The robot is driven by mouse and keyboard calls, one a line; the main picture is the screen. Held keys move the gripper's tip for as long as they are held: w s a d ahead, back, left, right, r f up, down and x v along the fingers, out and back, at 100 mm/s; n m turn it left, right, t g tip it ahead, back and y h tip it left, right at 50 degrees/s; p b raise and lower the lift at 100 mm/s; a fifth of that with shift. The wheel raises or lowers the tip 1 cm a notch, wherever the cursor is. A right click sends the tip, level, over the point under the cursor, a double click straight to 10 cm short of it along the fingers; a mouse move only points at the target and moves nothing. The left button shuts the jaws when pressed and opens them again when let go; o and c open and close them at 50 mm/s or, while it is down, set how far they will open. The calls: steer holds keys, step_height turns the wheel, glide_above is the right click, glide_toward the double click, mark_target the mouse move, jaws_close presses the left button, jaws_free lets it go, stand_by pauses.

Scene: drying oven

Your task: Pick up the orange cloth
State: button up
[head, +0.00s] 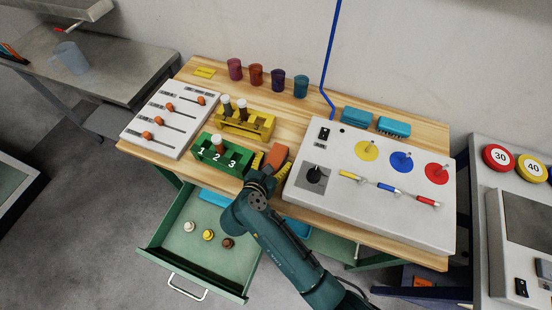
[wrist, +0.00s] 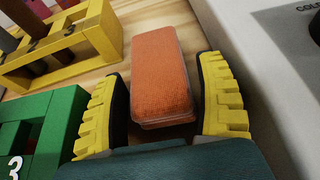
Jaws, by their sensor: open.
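The orange cloth (head: 278,156) is a folded block lying on the wooden table between the green rack and the white control panel. In the wrist view the cloth (wrist: 159,70) lies lengthwise between my two yellow-padded fingers. My gripper (wrist: 168,100) is open, with one finger on each side of the near part of the cloth and a visible gap on both sides. In the head view my gripper (head: 267,163) is at the cloth's near end, and my arm hides some of the table there. I cannot tell how far the fingertips are above the table.
The green numbered rack (head: 222,156) is close on the left, with the yellow rack (head: 245,124) behind it. The white control panel (head: 340,205) is close on the right. An open green drawer (head: 180,257) extends below the table front. Bare wood lies behind the cloth.

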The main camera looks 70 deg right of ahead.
steer(key=c, duration=0.9)
